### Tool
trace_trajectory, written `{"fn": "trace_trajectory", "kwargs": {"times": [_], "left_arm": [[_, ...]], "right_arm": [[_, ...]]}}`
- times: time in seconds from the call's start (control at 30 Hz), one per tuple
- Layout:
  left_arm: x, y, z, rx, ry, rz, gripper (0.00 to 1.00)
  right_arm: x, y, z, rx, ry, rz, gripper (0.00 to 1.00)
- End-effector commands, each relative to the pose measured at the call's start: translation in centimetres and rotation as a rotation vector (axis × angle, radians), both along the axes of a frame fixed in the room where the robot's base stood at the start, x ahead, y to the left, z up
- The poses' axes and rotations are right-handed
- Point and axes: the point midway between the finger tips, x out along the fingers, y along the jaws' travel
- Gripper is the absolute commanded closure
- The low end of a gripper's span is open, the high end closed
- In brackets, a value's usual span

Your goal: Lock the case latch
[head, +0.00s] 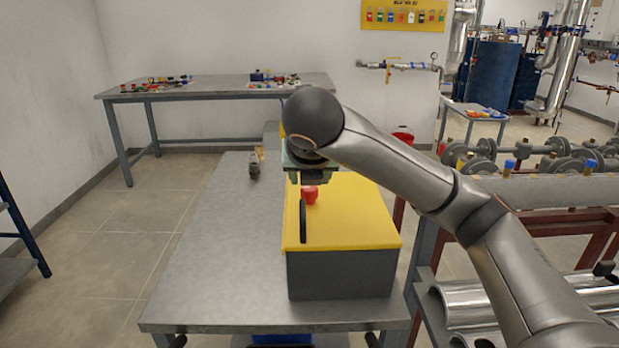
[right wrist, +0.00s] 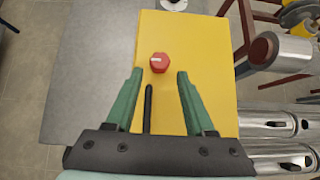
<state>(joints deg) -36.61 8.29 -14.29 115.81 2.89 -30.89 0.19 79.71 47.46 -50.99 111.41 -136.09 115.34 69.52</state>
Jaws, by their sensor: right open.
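The case (head: 344,272) is a dark grey box with a yellow lid (head: 355,222), standing on a grey metal table. The lid looks closed. A red knob (head: 310,194), which looks like the latch, sits on the lid; in the right wrist view the red knob (right wrist: 159,63) has a pale stripe lying roughly crosswise. A black handle (head: 303,221) stands on the lid near its left edge. My right gripper (right wrist: 156,73) is open above the lid, its green fingers on either side of the knob in that view. I cannot tell its height above the knob. My left gripper is not in view.
The grey table (head: 205,265) is clear left of the case, except for a small dark fitting (head: 254,170) near its back. Pipes with flanges (head: 535,153) stand close on the right. A second table (head: 215,90) with small parts stands at the back wall.

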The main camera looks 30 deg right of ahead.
Motion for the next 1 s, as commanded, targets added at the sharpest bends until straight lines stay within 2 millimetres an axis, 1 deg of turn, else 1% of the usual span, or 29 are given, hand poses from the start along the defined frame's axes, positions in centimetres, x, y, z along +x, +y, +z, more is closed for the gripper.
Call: {"fn": "trace_trajectory", "kwargs": {"times": [0.03,0.13,0.3,0.5,1.0], "left_arm": [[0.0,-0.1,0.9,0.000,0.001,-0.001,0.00],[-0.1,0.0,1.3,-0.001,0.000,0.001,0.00],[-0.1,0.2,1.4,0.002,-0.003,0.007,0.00],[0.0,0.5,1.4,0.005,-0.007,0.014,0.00],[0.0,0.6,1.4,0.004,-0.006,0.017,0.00]], "right_arm": [[-0.5,0.3,1.4,-0.004,-0.006,0.001,0.46],[-1.4,0.8,2.2,-0.002,-0.002,-0.001,0.46],[-2.3,1.5,3.0,0.000,-0.002,0.000,0.46],[-2.7,1.7,3.2,0.001,0.000,-0.001,0.46],[-2.7,1.7,3.2,0.001,0.002,0.000,0.46]]}}
